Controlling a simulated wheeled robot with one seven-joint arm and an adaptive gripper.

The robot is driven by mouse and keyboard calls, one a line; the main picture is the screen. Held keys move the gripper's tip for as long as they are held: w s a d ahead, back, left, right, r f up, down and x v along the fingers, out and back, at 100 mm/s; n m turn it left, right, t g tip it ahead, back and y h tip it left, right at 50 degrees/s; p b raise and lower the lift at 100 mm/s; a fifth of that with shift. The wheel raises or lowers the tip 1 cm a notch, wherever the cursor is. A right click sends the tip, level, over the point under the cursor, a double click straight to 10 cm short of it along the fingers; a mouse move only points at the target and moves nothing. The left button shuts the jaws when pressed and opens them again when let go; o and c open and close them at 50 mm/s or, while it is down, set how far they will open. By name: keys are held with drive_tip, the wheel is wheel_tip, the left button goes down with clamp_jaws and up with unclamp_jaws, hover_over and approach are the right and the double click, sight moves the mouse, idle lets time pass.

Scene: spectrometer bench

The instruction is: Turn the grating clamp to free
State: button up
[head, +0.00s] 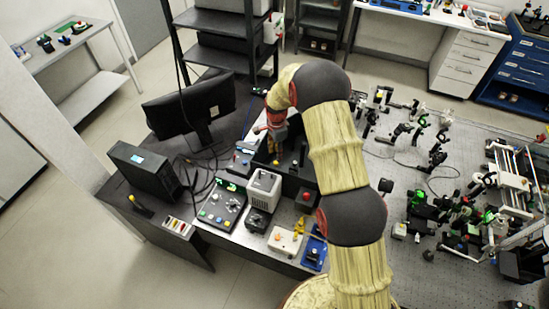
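My arm reaches forward over the bench, and my gripper (274,145) points down at the open black box (287,183) left of the arm. The gripper is small here and partly hidden by the arm's end, so I cannot tell whether its fingers are apart or touching anything. A few small dark posts or knobs stand inside the black box. I cannot make out which of them is the grating clamp, or how it is turned. The right part of the box is hidden behind my arm.
Left of the box stand a grey cube-shaped device (264,186), a black control panel (222,205) and a monitor (190,105). A white button box (285,240) and a blue tray (314,254) lie nearer. Many optical mounts (437,157) crowd the bench on the right.

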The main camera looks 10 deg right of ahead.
sight(276, 162)
drive_tip(key=shift+f+p, duration=0.65)
drive_tip(key=shift+f, duration=2.1)
drive_tip(key=shift+c, duration=1.3)
clamp_jaws()
